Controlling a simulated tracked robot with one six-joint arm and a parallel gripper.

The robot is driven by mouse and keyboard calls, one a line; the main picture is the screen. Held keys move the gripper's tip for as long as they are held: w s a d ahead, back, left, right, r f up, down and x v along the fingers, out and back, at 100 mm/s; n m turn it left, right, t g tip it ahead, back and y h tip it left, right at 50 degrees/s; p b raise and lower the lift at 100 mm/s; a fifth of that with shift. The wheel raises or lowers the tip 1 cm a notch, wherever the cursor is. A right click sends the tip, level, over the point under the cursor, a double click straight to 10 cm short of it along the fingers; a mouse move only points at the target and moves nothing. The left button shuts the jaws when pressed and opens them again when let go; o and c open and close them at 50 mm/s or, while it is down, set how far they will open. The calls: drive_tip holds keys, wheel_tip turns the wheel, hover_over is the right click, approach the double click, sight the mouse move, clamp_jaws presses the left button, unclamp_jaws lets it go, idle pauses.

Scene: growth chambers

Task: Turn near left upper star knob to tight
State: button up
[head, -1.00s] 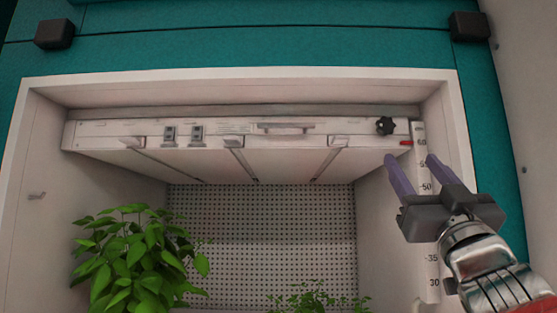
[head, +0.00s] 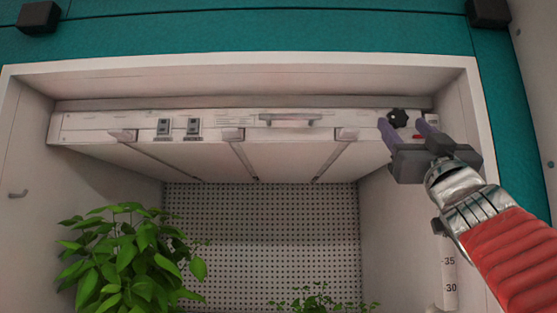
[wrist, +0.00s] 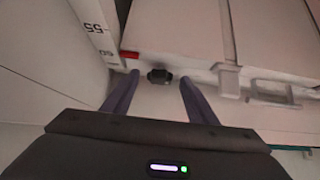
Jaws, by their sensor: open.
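The one star knob in view is black and lobed (head: 398,116). It sits at the right end of the white lamp panel's front face (head: 220,120) in the head view. In the wrist view the dark knob (wrist: 159,76) shows between and beyond the fingertips. My gripper (head: 402,123) is open, with its two purple fingers pointing up toward the knob, one on each side of it in the picture. It also shows in the wrist view (wrist: 158,84). I cannot tell whether either finger touches the knob. Part of the panel's right end is hidden behind the gripper.
A red marker (wrist: 129,54) and a numbered scale strip (wrist: 98,30) are beside the knob. The panel has a bar handle (head: 290,119) and two switches (head: 178,127). A leafy plant (head: 125,255) stands lower left. The chamber's right wall (head: 385,225) is close to my gripper.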

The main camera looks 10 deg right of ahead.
drive_tip(key=shift+x, duration=0.9)
drive_tip(key=shift+s, duration=0.1)
drive_tip(key=shift+c, duration=0.7)
drive_tip(key=c, duration=0.9)
